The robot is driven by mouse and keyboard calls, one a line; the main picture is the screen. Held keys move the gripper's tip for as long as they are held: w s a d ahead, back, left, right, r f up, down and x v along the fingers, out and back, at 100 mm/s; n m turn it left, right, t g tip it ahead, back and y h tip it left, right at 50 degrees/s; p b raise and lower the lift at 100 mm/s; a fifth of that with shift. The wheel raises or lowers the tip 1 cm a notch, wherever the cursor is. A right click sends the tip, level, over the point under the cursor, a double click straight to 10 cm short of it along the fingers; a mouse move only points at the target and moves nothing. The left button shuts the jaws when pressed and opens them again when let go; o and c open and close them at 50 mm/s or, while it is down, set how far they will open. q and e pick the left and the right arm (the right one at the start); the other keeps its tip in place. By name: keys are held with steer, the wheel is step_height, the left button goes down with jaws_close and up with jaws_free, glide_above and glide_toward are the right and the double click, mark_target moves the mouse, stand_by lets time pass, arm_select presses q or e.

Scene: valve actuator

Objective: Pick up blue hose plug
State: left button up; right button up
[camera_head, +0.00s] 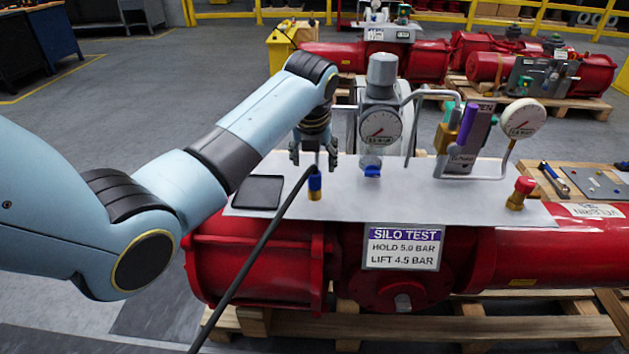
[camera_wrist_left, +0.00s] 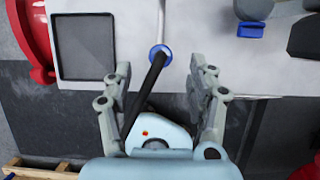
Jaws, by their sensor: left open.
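The blue hose plug (camera_head: 315,182) is a small blue collar at the end of a black hose, upright on a brass fitting at the front edge of the grey plate. In the left wrist view the blue hose plug (camera_wrist_left: 168,55) shows as a blue ring just ahead of the fingertips, with the dark hose covering part of it. My left gripper (camera_head: 314,161) is open above the plug, fingers pointing down. In the wrist view the left gripper (camera_wrist_left: 159,72) has its fingers apart on either side of the hose, with no clear contact. My right gripper is not in view.
A black tray (camera_head: 258,192) lies left of the plug. A smaller blue part (camera_head: 372,171) sits below the gauge (camera_head: 381,127) to the right. The black hose (camera_head: 252,258) runs down toward the front left. A red-capped fitting (camera_head: 521,193) stands far right.

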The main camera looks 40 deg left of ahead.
mark_target(314, 171)
arm_select(q)
steer(key=x, duration=0.3)
steer(key=b+x, duration=0.1)
steer(key=x, duration=0.3)
steer(key=shift+s+d, duration=0.15)
steer(key=shift+s, duration=0.1)
steer(key=shift+c, duration=0.4)
jaws_close()
